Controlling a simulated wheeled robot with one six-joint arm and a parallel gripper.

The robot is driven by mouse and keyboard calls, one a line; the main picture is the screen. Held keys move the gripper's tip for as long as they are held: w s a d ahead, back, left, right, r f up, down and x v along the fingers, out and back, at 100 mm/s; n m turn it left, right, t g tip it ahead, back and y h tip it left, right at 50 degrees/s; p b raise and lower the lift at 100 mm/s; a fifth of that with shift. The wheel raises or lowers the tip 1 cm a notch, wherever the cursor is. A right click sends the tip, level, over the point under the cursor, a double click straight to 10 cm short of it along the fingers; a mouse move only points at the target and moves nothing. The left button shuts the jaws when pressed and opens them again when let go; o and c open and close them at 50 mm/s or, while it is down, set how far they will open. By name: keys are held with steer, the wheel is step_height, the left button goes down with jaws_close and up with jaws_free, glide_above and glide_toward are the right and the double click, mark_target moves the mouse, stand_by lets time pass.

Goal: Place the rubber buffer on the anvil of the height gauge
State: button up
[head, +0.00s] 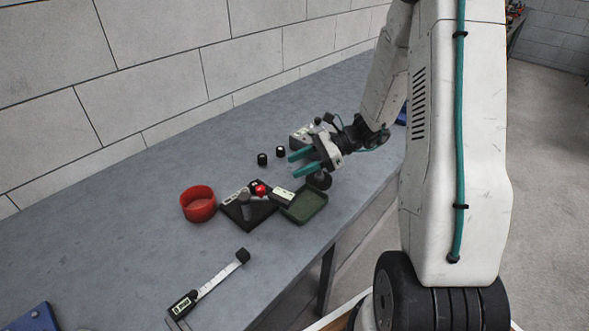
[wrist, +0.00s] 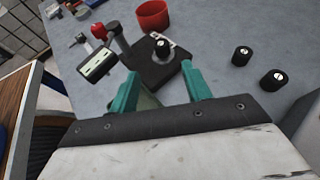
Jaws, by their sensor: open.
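The height gauge has a dark square base (head: 240,214), a grey column, a red knob (head: 260,189) and a pale display (head: 283,197). Two similar black buffers stand on the bench, one nearer the gauge (head: 262,159) and one farther off (head: 280,151). They also show at the right of the wrist view (wrist: 242,56) (wrist: 274,80). My gripper (head: 294,165) is open and empty, above the bench beside the gauge.
A green tray (head: 313,213) lies right of the gauge, close to my gripper. A red round container (head: 198,206) stands left of it. A caliper (head: 215,284) lies in front. A grey device (head: 302,136) stands behind my gripper. The left bench is largely clear.

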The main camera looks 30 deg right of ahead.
steer(key=s+a+r+n+g+h, duration=0.5)
steer(key=s+a+r+n, duration=0.4)
steer(key=s+r+n, duration=0.3)
steer(key=s+d+r+n+t+h, duration=0.1)
steer(key=s+r+n+h, duration=0.2)
steer(key=s, duration=0.4)
steer(key=s+r+n+t+h, duration=0.1)
steer(key=s+r+n+h, duration=0.3)
steer(key=s+n, duration=0.2)
steer(key=shift+s+d+h, duration=0.35)
steer(key=shift+h, duration=0.05)
